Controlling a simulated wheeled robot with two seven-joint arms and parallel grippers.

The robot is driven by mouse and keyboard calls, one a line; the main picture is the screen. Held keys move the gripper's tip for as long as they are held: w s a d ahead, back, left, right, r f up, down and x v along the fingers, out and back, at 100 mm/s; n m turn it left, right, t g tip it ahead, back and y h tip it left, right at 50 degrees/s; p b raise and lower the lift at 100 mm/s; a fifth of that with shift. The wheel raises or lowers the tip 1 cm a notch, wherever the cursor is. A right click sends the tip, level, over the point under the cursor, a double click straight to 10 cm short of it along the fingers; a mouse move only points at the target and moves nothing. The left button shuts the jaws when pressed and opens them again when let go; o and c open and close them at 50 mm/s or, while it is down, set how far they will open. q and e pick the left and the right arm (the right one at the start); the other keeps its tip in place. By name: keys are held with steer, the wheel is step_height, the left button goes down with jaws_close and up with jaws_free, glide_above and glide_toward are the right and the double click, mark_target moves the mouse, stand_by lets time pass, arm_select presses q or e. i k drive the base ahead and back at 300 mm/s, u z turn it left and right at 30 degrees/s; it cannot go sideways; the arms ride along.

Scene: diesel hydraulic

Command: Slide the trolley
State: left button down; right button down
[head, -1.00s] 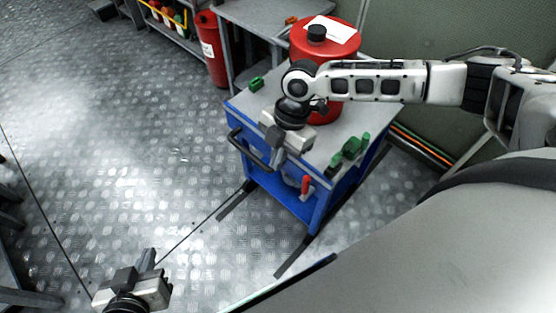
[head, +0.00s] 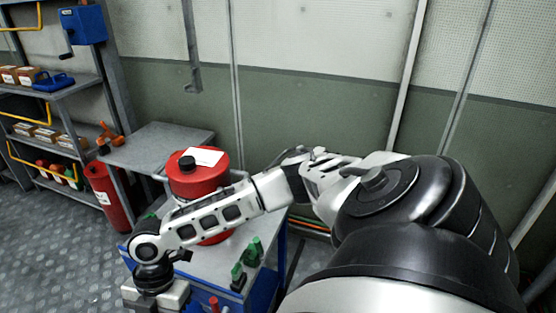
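The blue trolley (head: 203,298) with a grey top stands at the lower left of centre in the head view. A red drum (head: 184,182) with a black cap and a white label stands on it. Green items (head: 247,258) sit on its top near the right side. My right arm reaches across the trolley from the right. Its gripper (head: 155,298) is at the trolley's left side, at the bottom edge of the picture. Its fingers are cut off, so I cannot tell whether it grips the handle. My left gripper is out of view.
A grey table (head: 160,147) stands behind the trolley, with a red cylinder (head: 108,197) beside it. Shelves (head: 45,92) with boxes stand at the far left. A wall (head: 330,110) with upright pipes closes the back. The metal floor (head: 65,255) at left is clear.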

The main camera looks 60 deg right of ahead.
mark_target(207, 273)
steer(key=k, duration=0.55)
steer(key=z, duration=1.05)
steer(key=i, duration=0.5)
